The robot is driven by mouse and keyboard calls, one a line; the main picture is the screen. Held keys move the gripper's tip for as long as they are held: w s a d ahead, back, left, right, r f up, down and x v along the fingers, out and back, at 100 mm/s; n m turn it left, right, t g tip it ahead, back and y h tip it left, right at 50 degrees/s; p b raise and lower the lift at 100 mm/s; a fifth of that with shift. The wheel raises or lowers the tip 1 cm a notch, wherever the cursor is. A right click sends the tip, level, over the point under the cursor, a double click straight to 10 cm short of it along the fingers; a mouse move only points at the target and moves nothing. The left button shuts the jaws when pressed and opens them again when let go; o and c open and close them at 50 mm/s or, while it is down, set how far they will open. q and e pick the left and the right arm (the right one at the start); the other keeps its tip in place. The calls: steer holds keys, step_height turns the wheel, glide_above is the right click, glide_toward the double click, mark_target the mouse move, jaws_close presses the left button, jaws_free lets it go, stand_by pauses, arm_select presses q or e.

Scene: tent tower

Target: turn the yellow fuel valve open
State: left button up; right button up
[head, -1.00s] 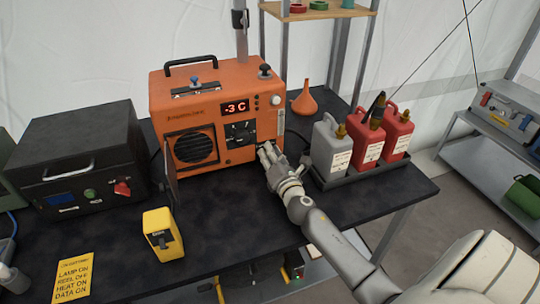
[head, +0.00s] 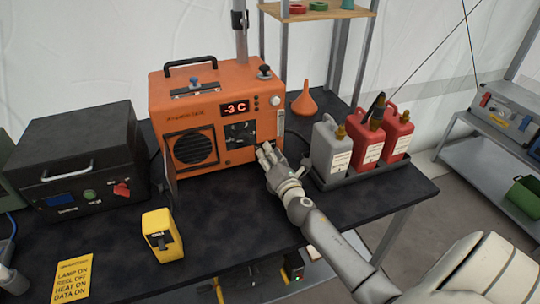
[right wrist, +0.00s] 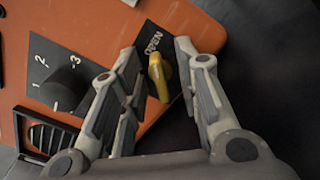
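The orange heater (head: 220,100) stands on the dark table, its display reading -3 C. In the right wrist view, the yellow fuel valve (right wrist: 159,77) is a small lever on a black plate marked OPEN (right wrist: 153,43) on the heater's front. My right gripper (right wrist: 158,50) is open, with one finger on each side of the lever. Gaps show between the fingers and the lever, so it is not gripped. In the head view, my right gripper (head: 266,153) is at the heater's lower right front and hides the valve. My left gripper is not in view.
A tray (head: 352,176) with a grey can (head: 331,148) and red cans (head: 367,143) stands right of my right gripper. A black box (head: 75,160), a yellow device (head: 161,236) and a yellow note (head: 72,279) are to the left. The front middle of the table is clear.

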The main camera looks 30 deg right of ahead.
steer(key=shift+s, duration=0.15)
steer(key=v, duration=1.1)
steer(key=shift+s, duration=0.35)
